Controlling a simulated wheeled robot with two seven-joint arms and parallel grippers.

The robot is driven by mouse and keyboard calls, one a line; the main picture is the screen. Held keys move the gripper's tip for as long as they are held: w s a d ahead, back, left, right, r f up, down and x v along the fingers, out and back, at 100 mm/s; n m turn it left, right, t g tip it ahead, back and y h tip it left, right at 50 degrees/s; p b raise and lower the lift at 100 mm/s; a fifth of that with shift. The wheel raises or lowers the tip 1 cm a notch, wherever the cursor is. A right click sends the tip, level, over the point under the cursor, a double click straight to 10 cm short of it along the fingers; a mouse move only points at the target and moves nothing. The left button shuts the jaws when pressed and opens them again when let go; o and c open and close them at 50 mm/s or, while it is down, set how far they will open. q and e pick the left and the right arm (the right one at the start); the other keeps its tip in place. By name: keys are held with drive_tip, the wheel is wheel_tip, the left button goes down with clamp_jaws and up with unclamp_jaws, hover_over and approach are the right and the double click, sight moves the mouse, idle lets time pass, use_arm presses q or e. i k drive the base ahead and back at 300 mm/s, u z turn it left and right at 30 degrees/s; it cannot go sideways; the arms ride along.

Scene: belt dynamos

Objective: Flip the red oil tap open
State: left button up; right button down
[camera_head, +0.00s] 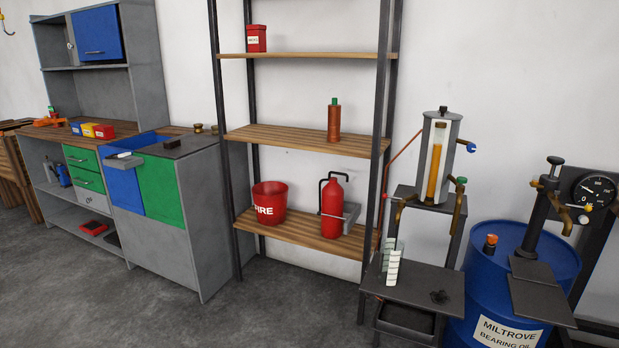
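A glass oil cylinder (437,160) with amber oil stands on a dark stand at the right. A brass spout (404,209) curves down at its lower left, with a small red end (385,196) beside it. Neither of my grippers is in view.
A blue oil drum (515,290) stands right of the low dark table (425,287), which holds a stepped pale object (393,267). A shelf rack (300,137) holds a red bucket (269,202) and a red extinguisher (332,208). Grey floor is clear in front.

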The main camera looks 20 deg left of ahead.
sight(384, 196)
drive_tip(key=u, duration=0.65)
drive_tip(key=i, duration=1.35)
drive_tip(key=z, duration=0.25)
